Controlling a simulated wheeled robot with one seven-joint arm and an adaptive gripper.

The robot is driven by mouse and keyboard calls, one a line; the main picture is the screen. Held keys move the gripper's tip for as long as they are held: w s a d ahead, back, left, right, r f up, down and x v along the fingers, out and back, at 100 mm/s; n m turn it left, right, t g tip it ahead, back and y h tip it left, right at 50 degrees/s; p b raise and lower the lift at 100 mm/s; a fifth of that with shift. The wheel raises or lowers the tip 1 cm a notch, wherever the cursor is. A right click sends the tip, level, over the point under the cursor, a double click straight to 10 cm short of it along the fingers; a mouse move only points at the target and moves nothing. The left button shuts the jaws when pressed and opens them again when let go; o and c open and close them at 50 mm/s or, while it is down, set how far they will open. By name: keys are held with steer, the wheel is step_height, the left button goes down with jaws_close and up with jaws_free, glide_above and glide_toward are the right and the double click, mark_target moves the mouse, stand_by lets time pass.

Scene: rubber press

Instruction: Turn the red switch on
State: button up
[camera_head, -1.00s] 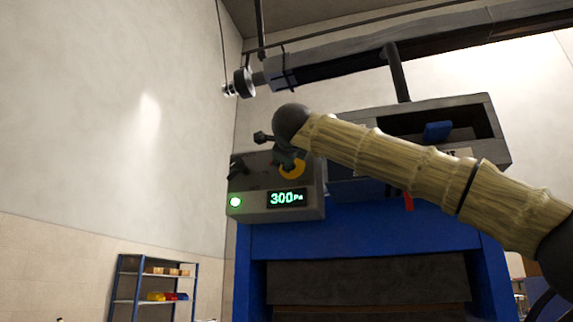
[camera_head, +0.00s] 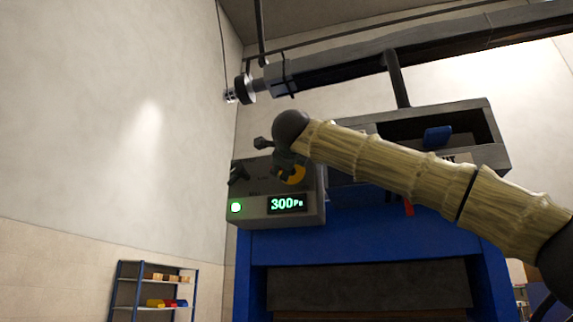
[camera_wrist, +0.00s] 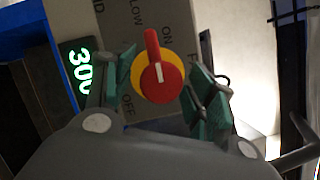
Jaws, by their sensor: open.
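The red switch (camera_wrist: 161,80) is a red rotary knob with a white mark, on a yellow round plate. In the wrist view it sits between the two green fingers of my gripper (camera_wrist: 162,88), which are open with a gap on both sides. The knob's handle points up in that view, and "ON" and "OFF" labels are printed on the panel near it. In the head view my gripper (camera_head: 286,165) is in front of the grey control box (camera_head: 265,215). It hides the red knob there, and only part of the yellow plate (camera_head: 294,174) shows.
A second grey housing (camera_head: 470,125) is behind my arm. A shelf (camera_head: 155,290) stands at the lower left.

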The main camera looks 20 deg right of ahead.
steer(key=v, duration=1.2)
stand_by(0.4)
